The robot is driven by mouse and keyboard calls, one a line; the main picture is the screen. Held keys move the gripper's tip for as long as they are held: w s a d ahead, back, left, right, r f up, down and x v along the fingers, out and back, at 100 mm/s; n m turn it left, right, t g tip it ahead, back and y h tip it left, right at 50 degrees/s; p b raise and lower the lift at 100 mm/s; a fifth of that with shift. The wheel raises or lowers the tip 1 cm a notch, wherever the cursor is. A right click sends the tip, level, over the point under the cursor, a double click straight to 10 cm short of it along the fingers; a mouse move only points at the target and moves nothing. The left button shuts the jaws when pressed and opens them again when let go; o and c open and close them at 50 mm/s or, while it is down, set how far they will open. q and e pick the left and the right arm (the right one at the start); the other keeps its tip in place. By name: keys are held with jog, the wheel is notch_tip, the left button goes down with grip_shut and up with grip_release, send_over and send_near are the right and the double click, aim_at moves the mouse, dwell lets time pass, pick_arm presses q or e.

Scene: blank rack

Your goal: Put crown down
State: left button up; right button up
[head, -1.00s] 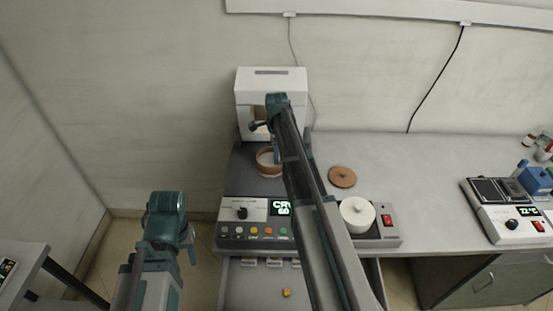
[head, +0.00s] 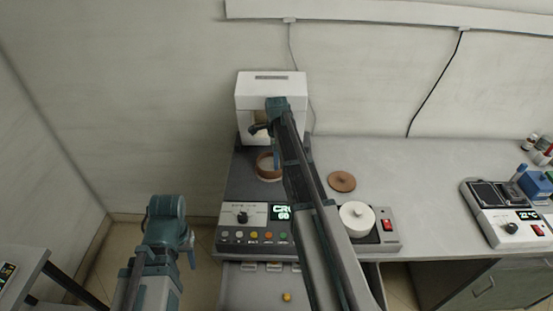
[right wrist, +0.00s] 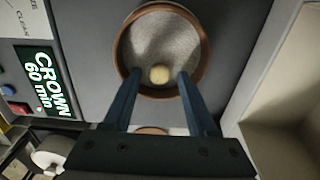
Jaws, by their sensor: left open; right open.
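A small cream crown (right wrist: 159,75) shows in the right wrist view over the near part of a round brown-rimmed bowl (right wrist: 203,62) with a pale grainy bed. My right gripper (right wrist: 160,80) is open, its two fingertips over the bowl with a gap on each side of the crown. Whether the crown touches the bed is hard to tell. In the head view the bowl (head: 262,168) stands on the dark top in front of a white furnace, partly hidden by my right arm; the crown is not visible there. My left gripper (head: 191,250) is open and empty, low at the left, away from the bench.
The white furnace (head: 270,80) stands behind the bowl. A panel screen (right wrist: 42,80) reads "CROWN 60 min". A brown lid (head: 341,181) and a white lidded pot (head: 357,215) are to the right. An open drawer below holds a small yellow piece (head: 287,297).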

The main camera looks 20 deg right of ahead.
notch_tip(320, 180, up, 12)
jog(key=p, duration=1.1)
jog(key=s+a+n+h, duration=0.1)
jog(key=s+a+n, duration=2.5)
jog(key=a+n, duration=0.1)
jog(key=shift+s+a, duration=0.15)
jog(key=shift+a, duration=0.1)
